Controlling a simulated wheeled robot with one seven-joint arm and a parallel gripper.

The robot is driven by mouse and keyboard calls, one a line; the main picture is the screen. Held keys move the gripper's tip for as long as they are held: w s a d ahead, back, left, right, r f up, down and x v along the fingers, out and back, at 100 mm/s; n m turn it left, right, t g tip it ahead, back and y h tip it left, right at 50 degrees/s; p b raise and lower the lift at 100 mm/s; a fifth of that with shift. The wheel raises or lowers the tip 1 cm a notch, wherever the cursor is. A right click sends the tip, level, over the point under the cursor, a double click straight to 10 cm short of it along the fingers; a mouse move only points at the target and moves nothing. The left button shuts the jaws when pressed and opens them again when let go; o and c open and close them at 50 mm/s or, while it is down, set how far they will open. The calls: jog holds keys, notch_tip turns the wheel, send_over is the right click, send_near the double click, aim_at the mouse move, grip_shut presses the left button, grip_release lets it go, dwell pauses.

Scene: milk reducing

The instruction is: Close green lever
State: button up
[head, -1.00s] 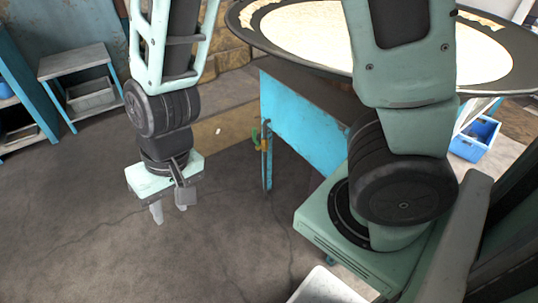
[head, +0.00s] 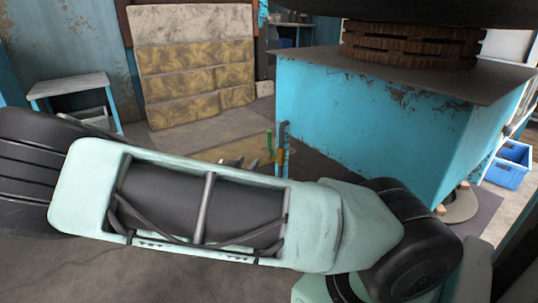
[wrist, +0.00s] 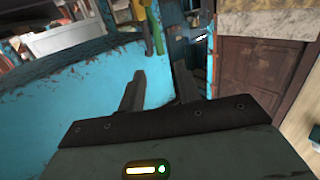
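The green lever (head: 269,142) hangs at the left corner of the blue cabinet in the head view, beside an upright grey pipe with an orange-yellow part (head: 281,150). In the wrist view the green lever (wrist: 157,28) shows at the top centre, beyond the fingertips, with the yellow part next to it. My gripper (wrist: 159,68) is open and empty, its two dark fingers apart and apparently short of the lever. In the head view my arm covers most of the gripper; only small finger-like tips show above it, left of the lever.
The blue cabinet (head: 375,110) fills the right of the head view and the left of the wrist view, close to my gripper. A small side table (head: 68,84) stands at the left. A blue crate (head: 508,165) lies at the right. Patterned panels lean at the back wall.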

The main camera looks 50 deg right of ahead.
aim_at(268, 138)
jog(key=shift+h, duration=0.4)
jog(key=b+x, duration=0.7)
jog(key=x, duration=1)
jog(key=shift+s, duration=0.1)
jog(key=shift+d+r, duration=0.2)
jog(key=shift+d, duration=0.2)
grip_shut()
